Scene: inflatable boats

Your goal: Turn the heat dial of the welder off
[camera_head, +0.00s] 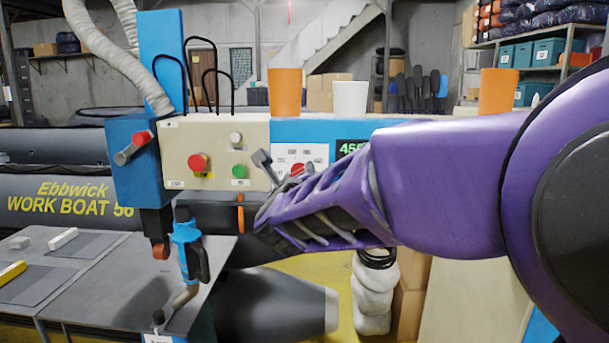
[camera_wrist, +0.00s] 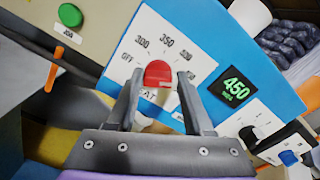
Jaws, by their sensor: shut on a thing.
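The heat dial is a red round knob (camera_wrist: 158,72) on a white plate (camera_wrist: 135,48) with OFF, 300, 350 and further marks, in the wrist view. It also shows in the head view, where the red knob (camera_head: 297,170) is partly behind my fingers. My gripper (camera_wrist: 159,80) has one finger on each side of the knob and is shut on it. A pale line shows on the knob's lower right; which mark it points to is unclear. The welder's green display (camera_wrist: 235,87) reads 450.
Left of the dial are a green button (camera_head: 239,171), a red button (camera_head: 198,162) and a grey knob (camera_head: 236,138). Orange cups (camera_head: 285,92) and a white cup (camera_head: 349,98) stand on top of the welder.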

